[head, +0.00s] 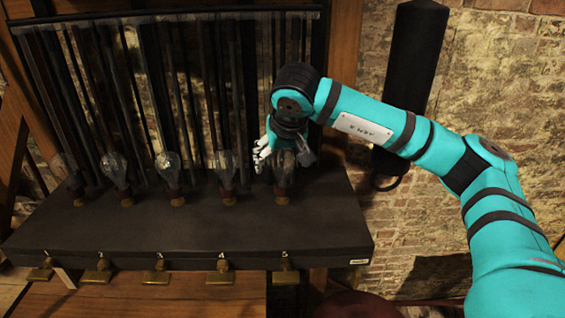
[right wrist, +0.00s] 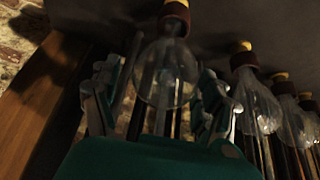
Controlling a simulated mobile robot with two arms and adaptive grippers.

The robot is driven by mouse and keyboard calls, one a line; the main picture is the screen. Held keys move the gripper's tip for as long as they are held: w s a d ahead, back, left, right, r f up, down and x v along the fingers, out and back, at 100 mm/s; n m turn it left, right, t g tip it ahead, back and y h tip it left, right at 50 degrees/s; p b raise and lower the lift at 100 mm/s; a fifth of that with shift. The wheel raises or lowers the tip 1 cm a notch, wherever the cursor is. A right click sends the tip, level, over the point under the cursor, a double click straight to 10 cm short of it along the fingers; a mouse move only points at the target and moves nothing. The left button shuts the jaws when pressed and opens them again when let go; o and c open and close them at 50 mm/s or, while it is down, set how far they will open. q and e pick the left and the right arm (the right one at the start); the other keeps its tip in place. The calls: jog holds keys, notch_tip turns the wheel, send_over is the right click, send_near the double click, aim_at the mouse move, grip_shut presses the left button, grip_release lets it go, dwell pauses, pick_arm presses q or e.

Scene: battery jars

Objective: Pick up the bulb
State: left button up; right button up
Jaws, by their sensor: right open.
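A clear glass bulb (head: 284,175) stands upright in its socket at the position marked 5, at the right end of the dark board. My right gripper (head: 283,156) is around its upper part, with the fingers open on either side. The right wrist view, where things appear upside down, shows this bulb (right wrist: 166,72) between the two open fingers of my right gripper (right wrist: 158,96). Gaps seem to show between the glass and the fingers; I cannot tell whether either touches. The gripper partly hides the bulb's top in the head view. My left gripper is not in view.
Several similar bulbs stand in a row to the left, the nearest at position 4 (head: 227,172). The dark board (head: 200,225) has brass knobs along its front. Dark vertical rods stand close behind the bulbs. A black cylinder (head: 412,75) hangs on the brick wall.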

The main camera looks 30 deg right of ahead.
jog(key=shift+c, duration=0.2)
jog(key=c, duration=1.2)
jog(key=shift+r, duration=0.1)
